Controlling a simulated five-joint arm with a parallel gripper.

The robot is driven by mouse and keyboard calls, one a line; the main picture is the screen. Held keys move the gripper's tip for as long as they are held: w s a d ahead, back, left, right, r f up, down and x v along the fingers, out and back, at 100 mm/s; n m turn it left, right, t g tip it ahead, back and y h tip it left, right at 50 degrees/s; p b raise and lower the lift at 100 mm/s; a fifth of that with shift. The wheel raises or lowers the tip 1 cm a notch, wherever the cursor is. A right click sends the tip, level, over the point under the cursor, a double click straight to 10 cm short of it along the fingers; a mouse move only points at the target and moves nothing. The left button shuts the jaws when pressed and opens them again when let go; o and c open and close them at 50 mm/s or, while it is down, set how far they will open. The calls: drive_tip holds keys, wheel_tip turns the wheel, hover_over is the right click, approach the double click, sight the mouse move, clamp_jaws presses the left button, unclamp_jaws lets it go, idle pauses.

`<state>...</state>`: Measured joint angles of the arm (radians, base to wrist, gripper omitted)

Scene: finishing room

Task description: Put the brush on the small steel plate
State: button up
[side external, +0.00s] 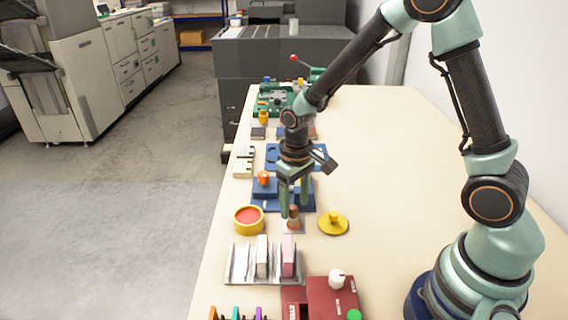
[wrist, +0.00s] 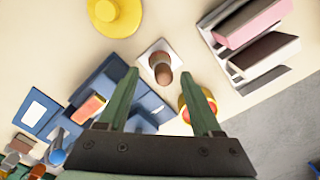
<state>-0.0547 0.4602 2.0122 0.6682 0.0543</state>
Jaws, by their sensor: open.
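The brush (wrist: 162,74), a short brown wooden-looking piece, stands upright on the small steel plate (wrist: 146,54), a pale square. In the side view the brush (side external: 294,212) also shows above the plate (side external: 299,228). My gripper (side external: 294,208) is open, its green fingers on either side of the brush. In the wrist view my gripper (wrist: 163,80) has its fingers spread apart, with the brush between and beyond the tips. I see no finger touching it. The brush's lower end is partly hidden.
A yellow round lid (side external: 333,224) lies right of the plate, and a yellow bowl with red inside (side external: 249,220) stands left. Behind is a blue stand (side external: 267,195). In front are a rack with upright blocks (side external: 241,264) and a red box (side external: 318,290). The table's right side is clear.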

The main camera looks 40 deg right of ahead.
wheel_tip(320, 180, up, 10)
drive_tip(key=f, duration=0.1)
wheel_tip(320, 180, up, 6)
drive_tip(key=t, duration=0.2)
hover_over(295, 206)
drive_tip(key=s, duration=0.3)
drive_tip(key=s+d+r+t, duration=0.2)
drive_tip(key=s+r+t, duration=0.1)
drive_tip(key=s+r, duration=0.2)
drive_tip(key=shift+s+t, duration=0.3)
drive_tip(key=shift+s, duration=0.45)
